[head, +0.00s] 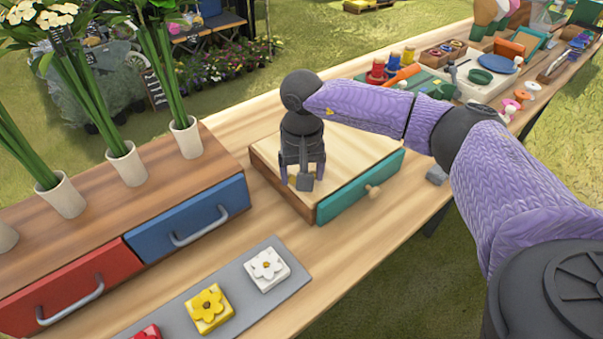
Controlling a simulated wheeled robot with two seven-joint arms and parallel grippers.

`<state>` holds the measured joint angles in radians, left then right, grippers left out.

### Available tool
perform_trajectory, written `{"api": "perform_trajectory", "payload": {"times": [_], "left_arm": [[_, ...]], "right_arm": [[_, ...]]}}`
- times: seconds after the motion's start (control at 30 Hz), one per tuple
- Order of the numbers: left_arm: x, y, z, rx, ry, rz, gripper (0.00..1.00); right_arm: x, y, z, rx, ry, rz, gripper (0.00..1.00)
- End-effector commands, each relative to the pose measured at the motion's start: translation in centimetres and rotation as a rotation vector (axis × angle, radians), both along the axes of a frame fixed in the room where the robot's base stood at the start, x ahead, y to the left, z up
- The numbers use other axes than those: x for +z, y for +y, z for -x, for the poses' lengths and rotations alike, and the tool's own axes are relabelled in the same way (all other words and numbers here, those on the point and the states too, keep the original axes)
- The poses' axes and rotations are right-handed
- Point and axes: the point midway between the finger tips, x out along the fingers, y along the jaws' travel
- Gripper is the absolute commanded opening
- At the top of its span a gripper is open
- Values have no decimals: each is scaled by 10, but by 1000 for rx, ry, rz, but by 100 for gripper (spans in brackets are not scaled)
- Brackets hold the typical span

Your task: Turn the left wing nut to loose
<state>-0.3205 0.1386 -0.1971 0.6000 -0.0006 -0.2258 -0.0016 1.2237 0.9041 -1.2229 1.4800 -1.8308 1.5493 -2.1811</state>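I cannot make out a wing nut clearly in the head view. My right gripper (302,174) points down over the left part of the light wooden top of a box (345,150). Its dark fingers are close to that top. I cannot tell whether they touch anything or how far apart they are. The gripper and wrist hide part of the box top behind them. The box has a teal drawer front (352,189) with a round wooden knob (373,191). My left gripper is not in view.
A cabinet with a red drawer (62,295) and blue drawer (190,222) stands left, bearing vases. A grey mat (236,292) with flower tiles lies in front. Tools and spools crowd the far table. Bare table shows front right.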

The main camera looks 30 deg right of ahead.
Motion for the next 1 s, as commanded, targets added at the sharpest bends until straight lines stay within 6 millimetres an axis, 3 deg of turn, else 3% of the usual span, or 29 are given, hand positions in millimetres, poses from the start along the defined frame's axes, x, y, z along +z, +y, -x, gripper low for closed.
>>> {"api": "perform_trajectory", "payload": {"times": [0.5,1.0], "left_arm": [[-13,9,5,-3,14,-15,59],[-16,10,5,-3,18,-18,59]], "right_arm": [[-1,0,0,393,0,1,20],[0,0,0,521,-2,0,20]]}}
